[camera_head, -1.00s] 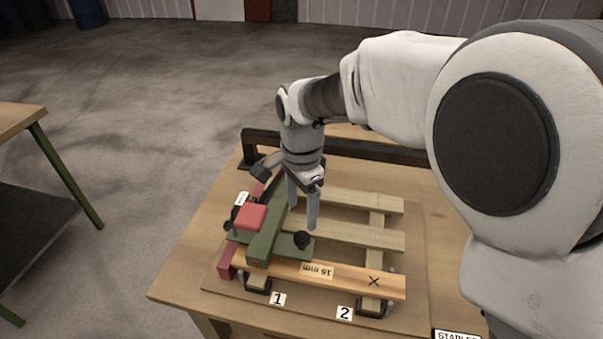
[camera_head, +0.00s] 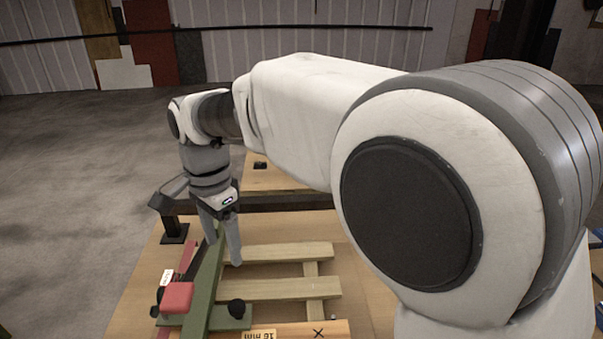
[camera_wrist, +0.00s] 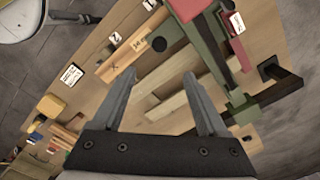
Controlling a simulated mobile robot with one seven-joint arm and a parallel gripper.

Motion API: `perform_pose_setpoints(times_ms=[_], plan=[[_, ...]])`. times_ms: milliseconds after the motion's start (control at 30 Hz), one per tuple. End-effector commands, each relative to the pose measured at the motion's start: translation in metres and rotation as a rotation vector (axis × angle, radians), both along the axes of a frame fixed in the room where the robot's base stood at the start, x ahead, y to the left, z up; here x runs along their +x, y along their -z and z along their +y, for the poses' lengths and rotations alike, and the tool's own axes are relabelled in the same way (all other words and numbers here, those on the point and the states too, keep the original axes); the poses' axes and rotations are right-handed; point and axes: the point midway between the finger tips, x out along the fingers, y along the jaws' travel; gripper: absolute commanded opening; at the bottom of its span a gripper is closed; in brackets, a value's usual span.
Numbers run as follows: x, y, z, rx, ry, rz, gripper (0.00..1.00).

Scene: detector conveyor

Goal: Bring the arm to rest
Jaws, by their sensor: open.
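My gripper (camera_head: 228,252) is open and empty. It points down over the wooden table (camera_head: 140,290), at the back end of a green tool (camera_head: 206,285) with a red block and a black knob. In the head view a fingertip overlaps the green bar; whether it touches cannot be told. In the wrist view the two fingers (camera_wrist: 158,88) stand wide apart over the wooden slats (camera_wrist: 167,110), with nothing between them. My arm reaches in from the right and covers much of the table's right side.
A labelled wooden bar (camera_wrist: 128,62) and number tags lie beside the slats. A yellow block (camera_wrist: 51,106) and small parts sit at the table's left in the wrist view. A dark rail (camera_head: 285,202) runs along the back. Open floor (camera_head: 60,170) lies left.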

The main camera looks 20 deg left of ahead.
Motion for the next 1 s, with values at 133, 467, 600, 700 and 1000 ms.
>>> perform_pose_setpoints(times_ms=[133, 467, 600, 700, 1000], plan=[[0.002, -0.002, -0.004, 0.003, -0.001, -0.003, 0.76], [0.036, -0.043, -0.099, 0.06, -0.067, -0.078, 0.76], [0.043, -0.059, -0.153, 0.077, -0.109, -0.13, 0.76], [0.043, -0.067, -0.19, 0.084, -0.138, -0.169, 0.76], [0.022, -0.078, -0.291, 0.066, -0.224, -0.293, 0.76]])
